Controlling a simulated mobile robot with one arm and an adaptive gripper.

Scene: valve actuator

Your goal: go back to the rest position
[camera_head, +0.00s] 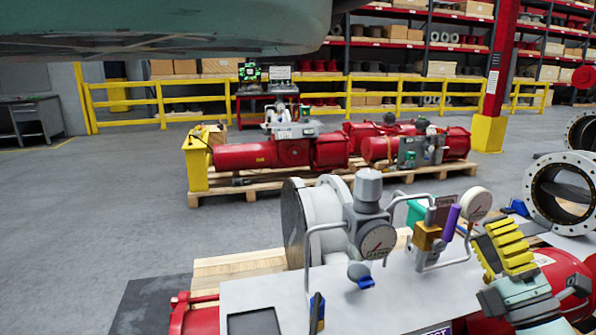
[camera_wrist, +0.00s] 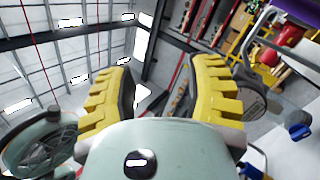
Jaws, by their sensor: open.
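My gripper (camera_head: 505,247) is at the lower right of the head view, beside the gauge panel on the near red valve actuator (camera_head: 545,285). Its yellow toothed fingers also show in the wrist view (camera_wrist: 164,70), spread apart with nothing between them. A purple handle (camera_head: 451,222) stands on the panel just left of the gripper, apart from it in the head view. Near it are a round gauge (camera_head: 476,204), a brass-coloured block (camera_head: 428,236) and a grey regulator with a gauge (camera_head: 377,241). The wrist view looks up past the fingers to the ceiling.
Pipes and a white panel (camera_head: 260,292) crowd the space left of my gripper. A large flange (camera_head: 563,192) stands at the right. Behind are more red actuators on a pallet (camera_head: 240,188), a yellow railing (camera_head: 125,103) and shelves. Grey floor (camera_head: 90,215) at the left is clear.

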